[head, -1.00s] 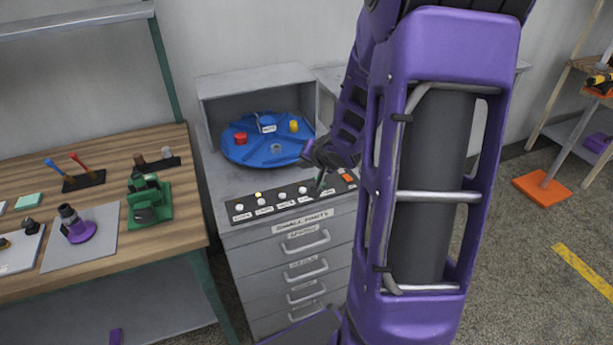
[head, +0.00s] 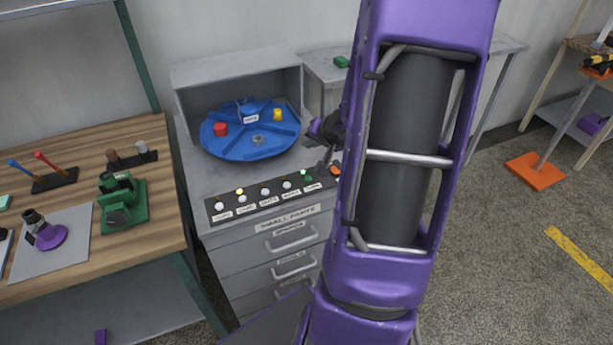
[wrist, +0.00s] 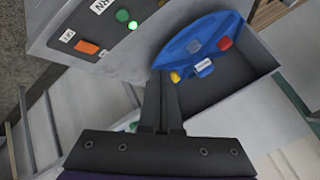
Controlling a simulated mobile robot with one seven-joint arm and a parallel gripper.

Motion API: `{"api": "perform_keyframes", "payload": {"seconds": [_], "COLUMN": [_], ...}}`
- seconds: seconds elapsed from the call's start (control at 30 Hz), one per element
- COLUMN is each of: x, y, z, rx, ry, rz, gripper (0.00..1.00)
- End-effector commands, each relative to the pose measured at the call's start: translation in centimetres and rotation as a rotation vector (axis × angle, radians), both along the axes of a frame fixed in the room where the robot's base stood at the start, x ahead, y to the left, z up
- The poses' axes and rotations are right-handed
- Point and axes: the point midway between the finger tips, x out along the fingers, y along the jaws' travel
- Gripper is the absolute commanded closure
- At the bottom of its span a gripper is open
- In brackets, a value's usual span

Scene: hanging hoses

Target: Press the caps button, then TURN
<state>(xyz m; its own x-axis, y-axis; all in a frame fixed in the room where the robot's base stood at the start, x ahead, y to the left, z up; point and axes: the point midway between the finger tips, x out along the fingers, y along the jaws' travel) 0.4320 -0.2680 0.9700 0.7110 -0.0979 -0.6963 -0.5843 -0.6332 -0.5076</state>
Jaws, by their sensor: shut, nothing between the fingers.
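The button panel (head: 270,192) on the cabinet top carries several white buttons, with small labels too blurred to read surely. A yellow lamp (head: 239,191) glows above the second button from the left. Further right are a glowing green lamp (head: 303,172) and a green button (head: 307,179); both also show in the wrist view, where the nearby label ends in "RN". The blue turntable (head: 250,150) holds a red piece (head: 220,129) and a yellow piece (head: 277,114).
An orange button (head: 336,170) sits at the panel's right end. The turntable stands inside an open-fronted grey housing (head: 185,110). A wooden bench (head: 150,225) with tools is at left. My purple arm hides the area right of the cabinet.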

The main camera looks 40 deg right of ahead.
Motion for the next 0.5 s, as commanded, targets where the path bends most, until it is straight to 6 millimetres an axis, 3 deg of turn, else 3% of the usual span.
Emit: {"api": "perform_keyframes", "payload": {"seconds": [0.27, 0.5], "x": [0.0, 0.0], "y": [0.0, 0.0], "z": [-0.5, -2.3], "rx": [0.000, -0.001], "ry": [0.000, 0.000], "rz": [0.000, -0.001], "gripper": [1.00, 1.00]}}
